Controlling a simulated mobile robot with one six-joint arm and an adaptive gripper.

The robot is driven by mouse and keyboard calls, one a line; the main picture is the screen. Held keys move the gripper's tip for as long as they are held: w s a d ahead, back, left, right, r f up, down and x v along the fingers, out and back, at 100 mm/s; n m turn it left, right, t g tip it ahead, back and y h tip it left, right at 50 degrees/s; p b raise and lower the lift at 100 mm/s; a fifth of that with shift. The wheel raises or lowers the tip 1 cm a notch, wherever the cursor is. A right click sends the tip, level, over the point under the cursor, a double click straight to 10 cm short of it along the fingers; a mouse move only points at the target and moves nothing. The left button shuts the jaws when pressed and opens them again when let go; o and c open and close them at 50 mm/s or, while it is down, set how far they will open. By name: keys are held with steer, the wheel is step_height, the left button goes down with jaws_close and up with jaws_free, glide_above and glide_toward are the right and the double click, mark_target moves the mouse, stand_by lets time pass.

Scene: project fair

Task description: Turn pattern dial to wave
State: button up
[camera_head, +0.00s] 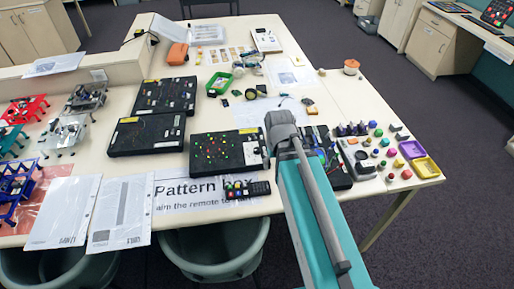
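The pattern box (215,165) is a flat black box with several small red, yellow and green lights, behind a sheet (205,189) reading "Pattern box". A small pale part (252,153) shows at its right end. I cannot make out the dial's markings or its setting. The grey end of my arm stands just right of the box and covers what lies behind it. My gripper (268,150) is at this end, close to the box's right edge. Its fingers are too small and hidden to read, and I cannot tell whether it touches anything.
A black remote (247,190) lies in front of the box. Two more black boxes (146,134) (164,95) stand behind left. Another dark board (335,165) and small coloured items lie right of my arm, with purple (412,149) and yellow (426,168) trays.

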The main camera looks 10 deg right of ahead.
mark_target(257, 149)
steer(key=w+a+r+n+p, duration=0.2)
steer(key=w+r+n+p, duration=0.1)
steer(key=w+n, duration=0.3)
steer(key=w+a+r+n+p, duration=0.2)
steer(key=w+r+n+p, duration=0.1)
steer(key=w+n, duration=0.4)
steer(key=shift+w+r+p, duration=0.3)
steer(key=shift+w+r, duration=0.2)
steer(key=shift+w, duration=0.1)
steer(key=shift+f, duration=0.2)
step_height(257, 149, down, 13)
steer(key=b, duration=1.3)
steer(key=shift+f+b, duration=0.2)
steer(key=shift+b, duration=0.2)
steer(key=shift+c, duration=0.2)
jaws_close()
